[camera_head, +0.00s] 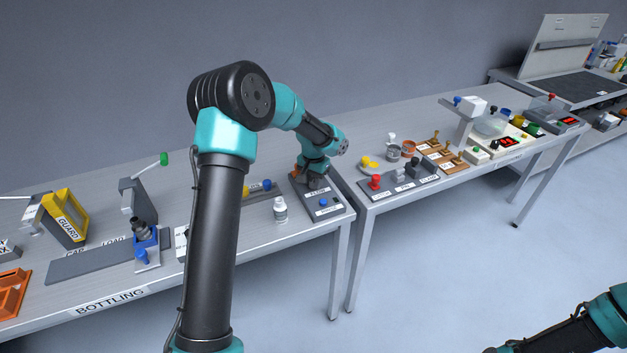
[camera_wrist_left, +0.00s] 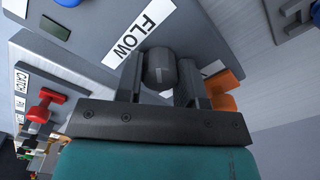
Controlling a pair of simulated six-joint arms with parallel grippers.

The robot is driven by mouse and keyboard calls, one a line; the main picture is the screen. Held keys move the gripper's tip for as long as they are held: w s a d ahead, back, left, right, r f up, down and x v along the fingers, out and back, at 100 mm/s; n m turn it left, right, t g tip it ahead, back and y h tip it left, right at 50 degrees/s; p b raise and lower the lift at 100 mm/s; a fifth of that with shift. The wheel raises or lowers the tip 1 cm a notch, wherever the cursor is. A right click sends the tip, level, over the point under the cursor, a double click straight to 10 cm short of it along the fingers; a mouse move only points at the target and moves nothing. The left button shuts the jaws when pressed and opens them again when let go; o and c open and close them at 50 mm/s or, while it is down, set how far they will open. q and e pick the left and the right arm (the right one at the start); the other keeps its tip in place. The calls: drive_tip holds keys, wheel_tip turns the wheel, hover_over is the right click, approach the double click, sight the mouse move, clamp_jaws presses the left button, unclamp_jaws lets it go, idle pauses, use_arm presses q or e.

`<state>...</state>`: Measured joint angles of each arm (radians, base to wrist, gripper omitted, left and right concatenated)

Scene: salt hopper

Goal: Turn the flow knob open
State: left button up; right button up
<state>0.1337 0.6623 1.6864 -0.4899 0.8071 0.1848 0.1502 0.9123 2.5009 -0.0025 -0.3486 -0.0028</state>
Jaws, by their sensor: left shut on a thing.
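The flow knob (camera_wrist_left: 160,68) is a dark grey round knob with a light line on it, on a grey panel beside a white FLOW label (camera_wrist_left: 138,32). My left gripper (camera_wrist_left: 160,82) is shut on it, one finger on each side. In the head view my left gripper (camera_head: 316,182) reaches down onto the back of the grey panel (camera_head: 332,211) at the right end of the bottling bench. There the knob is mostly hidden by the gripper. My right arm shows only in part at the lower right, and its gripper is out of view.
A white bottle (camera_head: 280,210) stands left of the panel, and a blue button (camera_head: 323,202) is on it. A grey panel with a red knob (camera_head: 375,181) is on the neighbouring bench. A yellow guard (camera_head: 72,218) stands at the far left.

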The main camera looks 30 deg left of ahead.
sight(313, 179)
use_arm(q)
drive_tip(key=m, duration=0.4)
drive_tip(key=shift+m, duration=0.4)
drive_tip(key=m, duration=0.5)
drive_tip(key=o, duration=0.9)
drive_tip(key=shift+r, duration=0.1)
wheel_tip(313, 179, up, 17)
drive_tip(key=shift+r, duration=0.15)
idle(0.3)
idle(0.4)
